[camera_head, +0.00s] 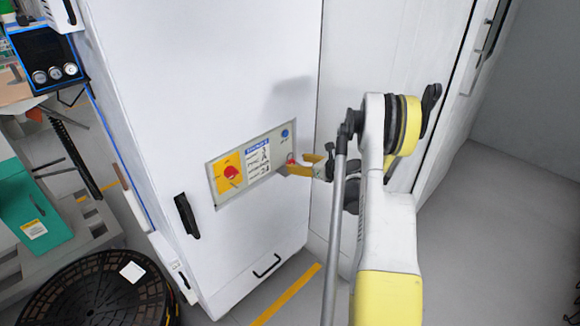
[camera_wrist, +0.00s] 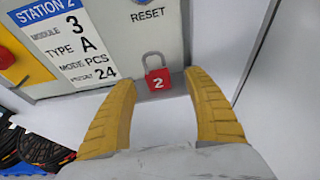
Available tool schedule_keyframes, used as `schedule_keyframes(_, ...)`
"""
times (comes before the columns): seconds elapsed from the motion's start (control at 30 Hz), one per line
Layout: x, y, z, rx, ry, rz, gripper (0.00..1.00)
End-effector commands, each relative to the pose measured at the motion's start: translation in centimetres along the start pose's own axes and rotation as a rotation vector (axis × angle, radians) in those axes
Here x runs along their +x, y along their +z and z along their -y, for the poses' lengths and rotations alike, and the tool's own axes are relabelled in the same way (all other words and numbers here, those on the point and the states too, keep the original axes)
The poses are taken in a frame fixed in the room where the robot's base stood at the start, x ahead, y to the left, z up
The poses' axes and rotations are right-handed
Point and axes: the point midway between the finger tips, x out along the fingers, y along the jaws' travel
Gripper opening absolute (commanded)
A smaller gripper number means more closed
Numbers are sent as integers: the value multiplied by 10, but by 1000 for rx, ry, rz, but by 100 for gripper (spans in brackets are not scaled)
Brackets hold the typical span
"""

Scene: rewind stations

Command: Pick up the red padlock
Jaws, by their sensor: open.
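The red padlock (camera_wrist: 157,80) has a grey shackle and a white "2" on its front. In the wrist view it sits upright at the lower edge of the station panel (camera_wrist: 115,45), below the word RESET. My gripper (camera_wrist: 160,95) is open, with its yellow fingers on either side of the padlock's line and a gap to each side. In the head view my gripper (camera_head: 308,166) is at the right end of the panel, and the padlock (camera_head: 291,159) shows only as a small red patch beside the fingers. I cannot tell how deep the padlock lies between the fingers.
The panel on the white cabinet (camera_head: 210,100) carries a red rotary switch (camera_head: 231,173) on yellow and a blue button (camera_head: 285,134). A black handle (camera_head: 187,216) is on the cabinet door. A round black reel (camera_head: 95,295) stands at lower left. Grey floor is clear at right.

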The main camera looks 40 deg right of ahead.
Motion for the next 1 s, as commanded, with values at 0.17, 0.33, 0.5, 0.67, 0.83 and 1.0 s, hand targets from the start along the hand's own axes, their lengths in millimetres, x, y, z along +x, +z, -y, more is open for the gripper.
schedule_keyframes(0.17,31,-4,-6,-1,3,0,61)
schedule_keyframes(0.33,43,-1,-5,0,1,0,61)
schedule_keyframes(0.5,42,0,-5,0,1,0,57)
schedule_keyframes(0.67,42,0,-5,0,1,0,8)
schedule_keyframes(0.83,42,0,-5,1,1,0,3)
schedule_keyframes(1.0,42,0,-5,1,1,0,3)
